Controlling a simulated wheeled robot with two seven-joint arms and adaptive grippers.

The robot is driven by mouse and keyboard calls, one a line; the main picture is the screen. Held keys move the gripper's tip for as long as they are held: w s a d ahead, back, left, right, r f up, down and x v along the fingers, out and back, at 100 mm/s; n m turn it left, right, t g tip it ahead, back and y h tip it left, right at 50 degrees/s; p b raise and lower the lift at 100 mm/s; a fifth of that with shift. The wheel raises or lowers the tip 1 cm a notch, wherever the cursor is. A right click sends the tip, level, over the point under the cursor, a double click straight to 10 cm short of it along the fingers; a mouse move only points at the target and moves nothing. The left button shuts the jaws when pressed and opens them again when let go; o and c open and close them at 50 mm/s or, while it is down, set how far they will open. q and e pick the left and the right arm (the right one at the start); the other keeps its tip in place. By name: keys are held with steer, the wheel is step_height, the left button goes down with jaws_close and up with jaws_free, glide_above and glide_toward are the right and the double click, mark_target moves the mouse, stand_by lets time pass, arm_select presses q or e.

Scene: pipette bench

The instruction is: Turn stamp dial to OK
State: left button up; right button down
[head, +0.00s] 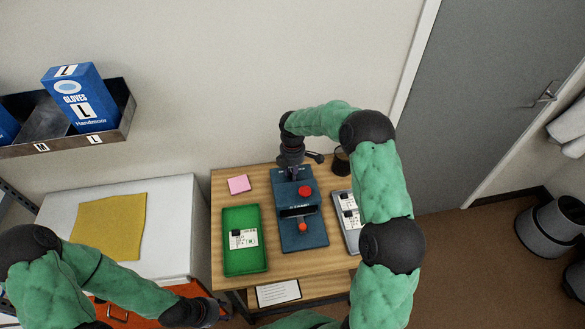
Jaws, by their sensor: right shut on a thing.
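The stamp (304,232) is a dark teal machine in the middle of the wooden table, with a red knob (305,191) on its upper part and an orange-red knob (303,227) lower at the front. My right gripper (293,175) reaches down from above onto the back of the stamp and is shut on a part there. That part, apparently the dial, is hidden by the gripper, so its setting cannot be read. My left gripper (209,313) is low at the bottom left, away from the stamp; its fingers are too unclear to tell open from shut.
A green tray (231,265) with a labelled card stands left of the stamp, and a grey tray (353,239) with cards stands right, partly behind my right arm. Pink notes (239,184) and a black cup (341,162) are at the back. A white cabinet (165,205) adjoins left.

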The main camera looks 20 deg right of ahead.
steer(key=shift+n+p, duration=0.6)
steer(key=shift+n, duration=0.7)
steer(key=c, duration=1)
jaws_free()
steer(key=shift+r, duration=0.1)
steer(key=shift+r, duration=3.9)
steer(key=shift+w+r, duration=0.1)
